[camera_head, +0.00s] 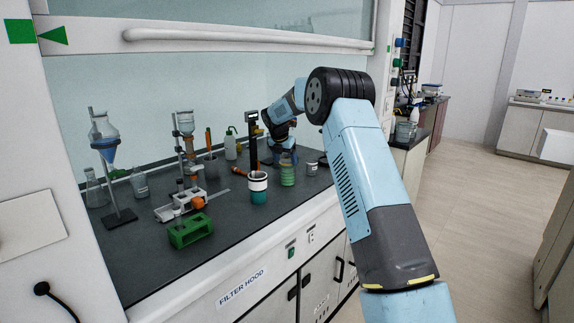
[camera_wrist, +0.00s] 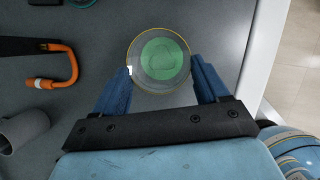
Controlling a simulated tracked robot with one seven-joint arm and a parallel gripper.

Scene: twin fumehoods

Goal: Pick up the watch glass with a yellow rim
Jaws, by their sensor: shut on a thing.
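The watch glass (camera_wrist: 136,50) is a clear round disc with a thin yellow rim, in the upper middle of the wrist view. A green round area shows in its middle, seemingly through the glass. My gripper (camera_wrist: 161,66) has its two blue fingers on the left and right sides of the disc, shut on its rim. In the head view my arm reaches over the bench to the glass vessel with green contents (camera_head: 287,176). The fingertips and the watch glass are too small to make out there. I cannot tell whether the disc touches the vessel below.
An orange hooked tube (camera_wrist: 70,68) and a grey cup (camera_wrist: 26,128) lie left in the wrist view. The hood's white front edge (camera_wrist: 267,45) is close on the right. A teal and white beaker (camera_head: 258,188) and a green rack (camera_head: 190,231) stand nearer the front.

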